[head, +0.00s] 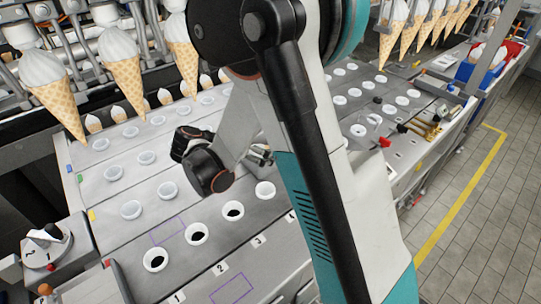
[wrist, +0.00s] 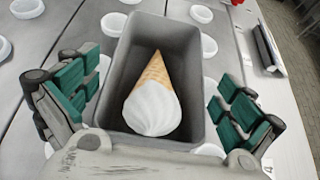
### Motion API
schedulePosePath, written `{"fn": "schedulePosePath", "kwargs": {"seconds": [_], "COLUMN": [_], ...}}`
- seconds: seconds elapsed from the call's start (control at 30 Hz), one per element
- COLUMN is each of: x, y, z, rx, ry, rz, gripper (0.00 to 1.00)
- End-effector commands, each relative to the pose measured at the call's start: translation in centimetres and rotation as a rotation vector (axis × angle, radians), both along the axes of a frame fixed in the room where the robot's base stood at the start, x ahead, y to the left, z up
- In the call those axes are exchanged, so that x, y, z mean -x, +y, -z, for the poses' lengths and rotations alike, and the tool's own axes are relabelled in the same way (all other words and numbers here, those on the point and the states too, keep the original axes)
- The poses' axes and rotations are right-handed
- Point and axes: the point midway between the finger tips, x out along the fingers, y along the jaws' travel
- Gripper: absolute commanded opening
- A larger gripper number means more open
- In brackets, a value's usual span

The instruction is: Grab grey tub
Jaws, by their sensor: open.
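The grey tub (wrist: 199,82) is in the middle of the wrist view, with an ice cream cone (wrist: 154,103) lying inside it, white top towards me. My gripper (wrist: 160,98) is open, with one green-padded finger to the left of the tub and one to the right. Both fingers look apart from the tub walls. In the head view my gripper (head: 262,155) is mostly hidden behind my arm, over the grey worktop, and the tub is hidden there too.
White round cups (head: 131,209) stand in rows on the grey worktop (head: 190,265). Numbered cups with dark holes (head: 155,259) line its front. Large cones (head: 130,75) hang at the back left. A blue bin (head: 476,76) stands far right. A tiled floor (head: 480,190) lies beyond the right edge.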

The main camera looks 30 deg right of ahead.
Motion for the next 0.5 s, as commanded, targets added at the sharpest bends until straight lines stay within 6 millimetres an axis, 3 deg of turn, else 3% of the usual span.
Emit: {"fn": "schedulePosePath", "kwargs": {"seconds": [0.2, 0.47, 0.5], "x": [-0.6, -0.7, -0.7], "y": [-2.8, -3.1, -3.1], "z": [1.7, 1.7, 1.7], "rx": [0.0, 0.0, 0.0], "ry": [-0.001, 0.0, 0.0], "rz": [0.003, 0.0, 0.0], "gripper": [1.0, 1.0, 0.93]}}
